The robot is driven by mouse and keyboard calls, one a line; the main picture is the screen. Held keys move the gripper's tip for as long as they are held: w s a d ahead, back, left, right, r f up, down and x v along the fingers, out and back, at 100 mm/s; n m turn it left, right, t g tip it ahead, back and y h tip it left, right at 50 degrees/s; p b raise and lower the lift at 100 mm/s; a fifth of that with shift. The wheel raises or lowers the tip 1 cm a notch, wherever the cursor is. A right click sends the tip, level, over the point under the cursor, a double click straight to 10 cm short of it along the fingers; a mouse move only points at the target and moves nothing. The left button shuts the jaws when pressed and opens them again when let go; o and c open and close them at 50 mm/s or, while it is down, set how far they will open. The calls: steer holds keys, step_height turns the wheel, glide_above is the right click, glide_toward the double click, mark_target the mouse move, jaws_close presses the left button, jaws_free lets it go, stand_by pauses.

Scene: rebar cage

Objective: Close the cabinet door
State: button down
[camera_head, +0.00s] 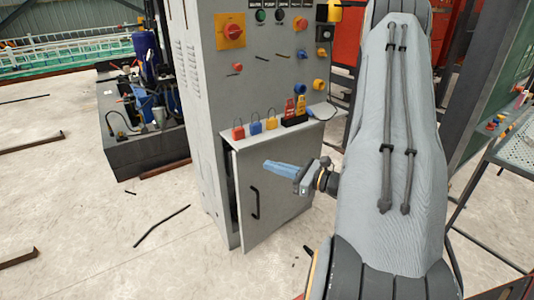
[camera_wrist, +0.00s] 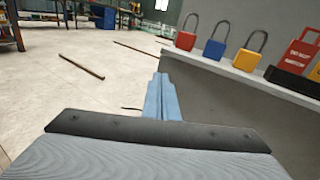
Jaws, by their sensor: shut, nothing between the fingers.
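The grey cabinet (camera_head: 204,90) stands in the middle of the head view. Its lower door (camera_head: 275,195) has a black handle (camera_head: 255,203) and stands slightly ajar, with a dark gap along its left edge. My gripper (camera_head: 268,164) has blue fingers, pressed together and empty, pointing left in front of the upper part of the door. In the wrist view the blue fingers (camera_wrist: 159,88) point ahead past the grey face below the padlock shelf. I cannot tell whether they touch the door.
A shelf above the door holds a red padlock (camera_head: 238,129), a blue padlock (camera_head: 256,123), a yellow padlock (camera_head: 271,119) and red tags (camera_head: 289,108). A pump unit (camera_head: 145,110) stands at the left.

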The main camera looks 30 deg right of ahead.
steer(key=s+d+f+m+t+h, duration=0.1)
steer(key=d+f+m+t+h, duration=0.2)
steer(key=d, duration=0.5)
steer(key=m+h, duration=0.1)
glide_toward(260, 149)
steer(key=shift+g, duration=0.3)
steer(key=x, duration=0.6)
steer(key=shift+w+r, duration=0.2)
steer(key=shift+w, duration=0.1)
